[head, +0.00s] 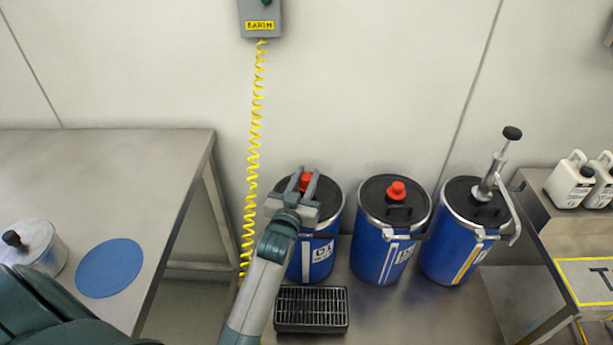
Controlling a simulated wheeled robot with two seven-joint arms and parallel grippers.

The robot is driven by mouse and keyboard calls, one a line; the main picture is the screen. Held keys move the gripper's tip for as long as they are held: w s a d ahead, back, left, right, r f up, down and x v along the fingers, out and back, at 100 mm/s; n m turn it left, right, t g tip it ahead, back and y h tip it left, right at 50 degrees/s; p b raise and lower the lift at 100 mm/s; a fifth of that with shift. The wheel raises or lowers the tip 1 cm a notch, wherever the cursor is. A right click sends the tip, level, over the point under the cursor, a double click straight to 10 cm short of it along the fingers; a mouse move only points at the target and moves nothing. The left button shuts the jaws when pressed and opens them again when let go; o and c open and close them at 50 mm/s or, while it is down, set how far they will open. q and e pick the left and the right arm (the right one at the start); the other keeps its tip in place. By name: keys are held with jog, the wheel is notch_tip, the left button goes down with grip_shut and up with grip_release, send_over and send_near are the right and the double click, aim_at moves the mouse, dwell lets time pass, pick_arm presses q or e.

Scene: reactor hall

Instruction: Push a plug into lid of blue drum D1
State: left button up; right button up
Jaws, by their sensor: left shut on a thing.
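My left gripper (305,178) reaches over the black lid of the left blue drum (297,265). Its two fingers are shut on a red plug (305,183). The plug is at the lid, but I cannot tell whether it is seated in it or just above it. The gripper and forearm hide much of this lid. The drum's white label (321,254) is partly legible and may read D1. The middle blue drum (372,252) has a red plug (397,190) standing in its lid. My right gripper is out of view.
A third blue drum (443,256) on the right carries a hand pump (492,175). A black grate (311,308) lies in front of the drums. A steel table (120,165) stands left, a bench (560,235) right. A coiled yellow cable (252,150) hangs behind, left of the drums.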

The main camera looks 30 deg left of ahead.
pick_arm(q)
jog(key=shift+f+b, duration=0.35)
jog(key=shift+f, duration=0.3)
jog(key=shift+p, duration=0.6)
dwell(1.4)
jog(key=shift+f+b, duration=0.3)
jog(key=shift+f, duration=0.25)
dwell(0.8)
jog(key=o, duration=1.1)
